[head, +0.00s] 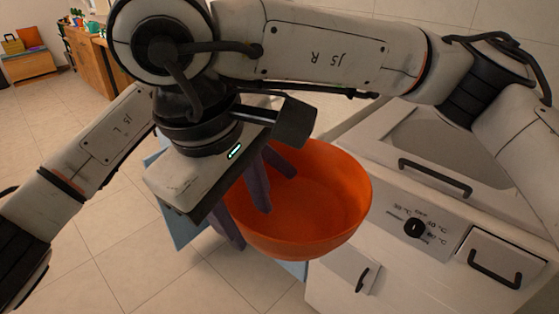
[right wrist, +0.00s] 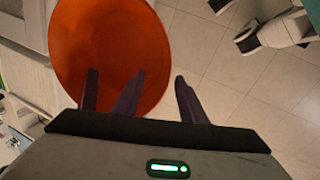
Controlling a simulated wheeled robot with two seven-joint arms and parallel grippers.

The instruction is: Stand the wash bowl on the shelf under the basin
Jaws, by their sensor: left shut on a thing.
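The orange wash bowl (head: 330,205) is in the middle of the head view, its open side facing up and toward the camera. It also fills the upper left of the right wrist view (right wrist: 105,45). My right gripper (head: 252,226) is open at its near-left rim, with one dark finger inside the bowl and one outside. Those fingers stand apart in the right wrist view (right wrist: 155,90). My left gripper (head: 285,163) is mostly hidden behind the right one; a finger shows inside the bowl, and it is shut on the bowl's rim. No basin or shelf can be made out for certain.
A white unit (head: 350,235) with black handles, a dial and a recessed top stands right of the bowl, close to its rim. A blue panel (head: 182,228) shows partly behind the right gripper. Wooden cabinets (head: 88,58) stand far back left. Tiled floor at left is clear.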

